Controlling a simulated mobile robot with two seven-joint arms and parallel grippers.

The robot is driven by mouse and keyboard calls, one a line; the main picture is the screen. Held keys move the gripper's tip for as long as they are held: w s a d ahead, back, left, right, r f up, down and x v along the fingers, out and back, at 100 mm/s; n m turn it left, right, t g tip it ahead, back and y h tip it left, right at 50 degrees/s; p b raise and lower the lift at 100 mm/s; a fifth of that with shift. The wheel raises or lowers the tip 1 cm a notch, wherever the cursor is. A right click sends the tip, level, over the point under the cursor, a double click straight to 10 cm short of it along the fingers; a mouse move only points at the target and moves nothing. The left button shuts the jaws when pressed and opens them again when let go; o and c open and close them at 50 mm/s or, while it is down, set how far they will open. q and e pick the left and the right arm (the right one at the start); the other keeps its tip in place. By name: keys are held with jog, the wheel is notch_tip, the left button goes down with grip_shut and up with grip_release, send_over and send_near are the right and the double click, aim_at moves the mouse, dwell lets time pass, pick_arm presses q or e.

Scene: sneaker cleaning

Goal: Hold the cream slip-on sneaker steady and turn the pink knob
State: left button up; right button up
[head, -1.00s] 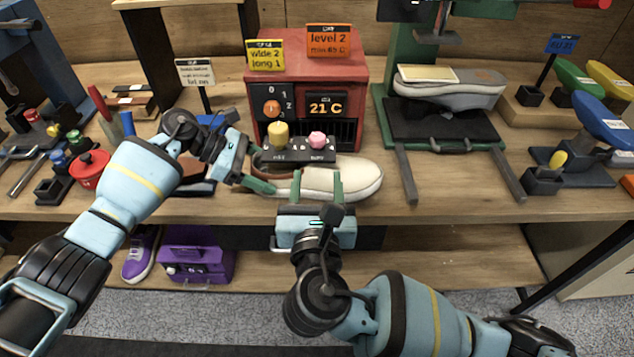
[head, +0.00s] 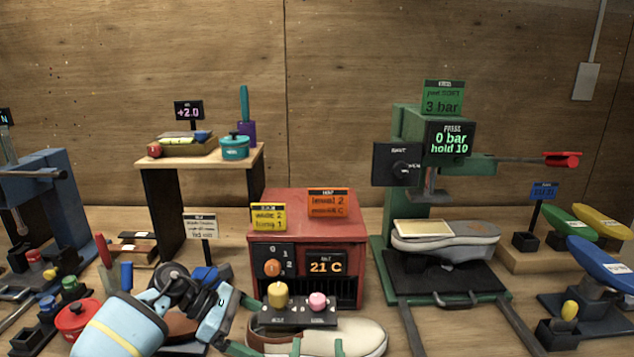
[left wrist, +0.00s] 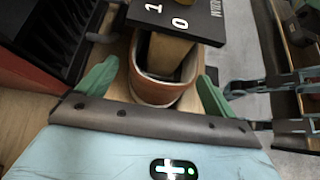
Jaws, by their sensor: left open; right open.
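The cream slip-on sneaker (head: 366,336) lies in front of the red heater, toe to the right. A black control panel (head: 298,318) with a yellow knob (head: 278,294) and the pink knob (head: 317,301) covers its upper middle. My left gripper (head: 244,326) is open at the heel. In the left wrist view its green fingers stand either side of the brown-rimmed heel (left wrist: 150,94); contact cannot be told. My right gripper (head: 317,347) is open, only its two green fingertips showing in front of the sneaker below the pink knob.
The red heater (head: 305,222), reading 21 C, stands right behind the panel. The green press (head: 404,200) with a grey shoe (head: 462,246) is to its right. A sign (head: 200,225), a red pot (head: 77,318) and a wooden stand (head: 160,215) are at left.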

pick_arm(q)
jog(key=v, duration=1)
jog(key=shift+a+r, duration=0.2)
jog(key=shift+a, duration=0.05)
